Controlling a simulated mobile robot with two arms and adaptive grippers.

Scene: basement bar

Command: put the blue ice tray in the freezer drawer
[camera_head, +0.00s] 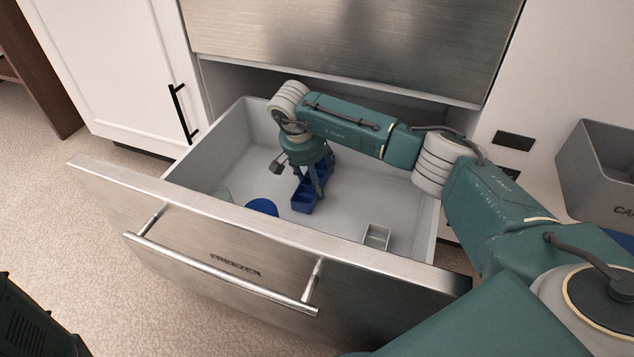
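The freezer drawer (405,205) is pulled open, with a steel front marked FREEZER. The blue ice tray (303,203) is inside it, near the middle, low at the drawer floor. My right gripper (309,190) reaches down into the drawer from above, with its fingers on either side of the tray. I cannot tell whether the fingers press on the tray or stand slightly apart from it. The gripper hides part of the tray. My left gripper is not in view.
A blue round thing (262,207), a pale clear round thing (221,195) and a small grey square container (376,236) are in the drawer. A grey bin (598,165) stands at right. A white cabinet (115,60) stands at left. The drawer's right part has free floor.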

